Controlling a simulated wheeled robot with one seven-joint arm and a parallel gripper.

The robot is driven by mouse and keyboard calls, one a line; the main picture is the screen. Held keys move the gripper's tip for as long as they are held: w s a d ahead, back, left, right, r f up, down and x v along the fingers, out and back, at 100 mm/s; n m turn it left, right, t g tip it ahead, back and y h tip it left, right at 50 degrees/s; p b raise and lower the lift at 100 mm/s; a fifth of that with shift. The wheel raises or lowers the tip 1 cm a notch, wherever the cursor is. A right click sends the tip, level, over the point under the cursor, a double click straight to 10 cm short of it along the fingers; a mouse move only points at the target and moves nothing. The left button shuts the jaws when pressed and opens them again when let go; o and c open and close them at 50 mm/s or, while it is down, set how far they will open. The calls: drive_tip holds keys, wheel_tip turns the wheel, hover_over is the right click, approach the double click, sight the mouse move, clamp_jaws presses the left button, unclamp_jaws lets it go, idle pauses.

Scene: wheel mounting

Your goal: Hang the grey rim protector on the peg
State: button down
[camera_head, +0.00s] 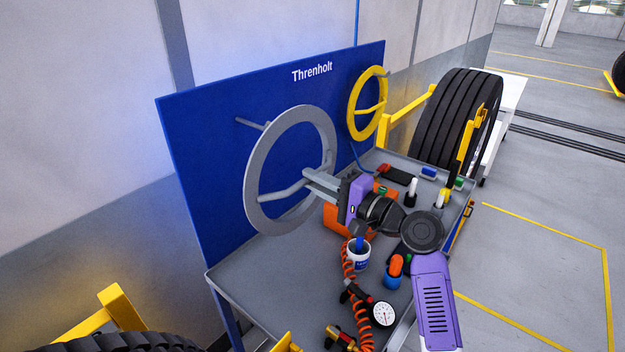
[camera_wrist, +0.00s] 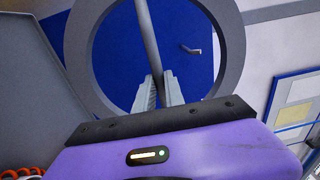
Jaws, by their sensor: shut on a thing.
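The grey rim protector (camera_head: 251,195) is a flat ring with a crossbar, held upright in front of the blue board. My gripper (camera_head: 311,177) is shut on its crossbar. In the wrist view, the gripper's fingers (camera_wrist: 157,88) pinch the bar, and the ring (camera_wrist: 233,50) surrounds them. A bare grey peg (camera_head: 251,124) sticks out of the board at the ring's upper left in the head view. In the wrist view the peg (camera_wrist: 190,50) shows through the ring's opening, right of the crossbar. The ring appears apart from the board; I cannot tell the exact gap to the peg.
A yellow ring (camera_head: 353,100) hangs on the board's right side. The grey bench top (camera_head: 250,262) below carries a white cup (camera_head: 357,262), an orange coiled hose, a gauge (camera_head: 383,313) and small bottles. A tyre (camera_head: 455,115) stands at the right.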

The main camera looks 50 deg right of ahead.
drive_tip(key=shift+f+b, duration=0.15)
drive_tip(key=shift+b, duration=0.6)
drive_tip(key=shift+w+r+p, duration=0.2)
drive_tip(key=shift+w+p, duration=0.1)
drive_tip(key=shift+w, duration=0.1)
drive_tip(key=shift+w+a, duration=0.1)
drive_tip(key=shift+w, duration=2.3)
drive_tip(key=shift+w, duration=0.95)
drive_tip(key=shift+w, duration=0.35)
drive_tip(key=shift+w, duration=0.65)
drive_tip(key=shift+w, duration=0.35)
drive_tip(key=shift+w+a, duration=0.1)
drive_tip(key=shift+w, duration=0.9)
drive_tip(key=shift+w, duration=0.35)
